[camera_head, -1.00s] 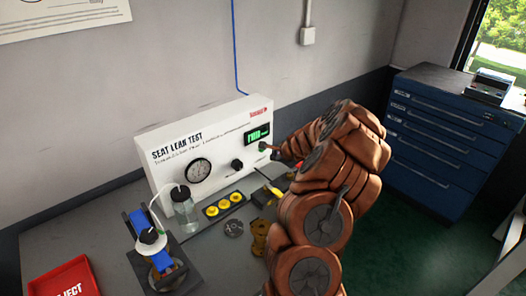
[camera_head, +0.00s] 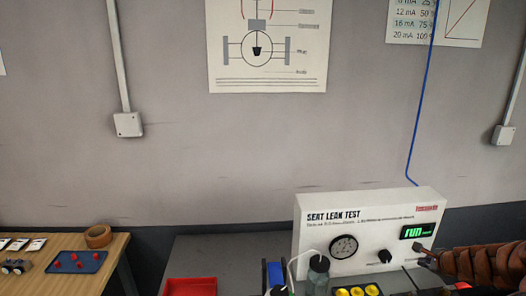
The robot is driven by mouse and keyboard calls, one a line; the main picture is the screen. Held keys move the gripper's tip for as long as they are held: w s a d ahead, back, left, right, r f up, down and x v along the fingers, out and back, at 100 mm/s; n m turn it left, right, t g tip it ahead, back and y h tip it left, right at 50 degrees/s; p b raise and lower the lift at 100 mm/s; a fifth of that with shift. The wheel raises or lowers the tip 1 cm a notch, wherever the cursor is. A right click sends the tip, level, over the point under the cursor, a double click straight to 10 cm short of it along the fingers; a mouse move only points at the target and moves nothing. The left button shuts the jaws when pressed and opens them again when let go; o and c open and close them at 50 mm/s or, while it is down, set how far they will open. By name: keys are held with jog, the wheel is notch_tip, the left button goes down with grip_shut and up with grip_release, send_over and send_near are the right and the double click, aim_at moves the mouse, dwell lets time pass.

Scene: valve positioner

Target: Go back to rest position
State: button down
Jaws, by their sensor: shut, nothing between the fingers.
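My arm in its brown ribbed cover reaches in from the right edge. My gripper (camera_head: 424,250) shows only as a small dark tip at the arm's left end. It is shut and empty, just below the lit display (camera_head: 417,231) of the white seat leak test panel (camera_head: 325,233). I cannot tell whether the tip touches the panel. The display shows green text that reads "run". The panel also carries a round gauge (camera_head: 344,247) and a black knob (camera_head: 385,256).
A red tray (camera_head: 190,287) lies left on the grey bench. A wooden table (camera_head: 75,262) holds a blue tray (camera_head: 77,262) and a tape roll (camera_head: 98,236).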

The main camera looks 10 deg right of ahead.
jog(key=a+r+n+g+y, duration=0.1)
jog(key=a+r+n+y, duration=0.35)
jog(key=a, duration=0.95)
jog(key=a+r+n+g+y, duration=0.1)
jog(key=a+r+n, duration=0.55)
jog(key=a, duration=0.75)
jog(key=s+a+r+n+g, duration=0.3)
jog(key=s+a+n, duration=0.3)
jog(key=s+a, duration=0.5)
jog(key=s+a+n+g+h, duration=0.1)
jog(key=s+n+g+h, duration=0.3)
jog(key=s, duration=2.3)
jog(key=n+g, duration=0.2)
jog(key=n, duration=0.2)
jog(key=shift+a+f, duration=0.3)
jog(key=shift+f, duration=0.05)
jog(key=shift+s, duration=0.1)
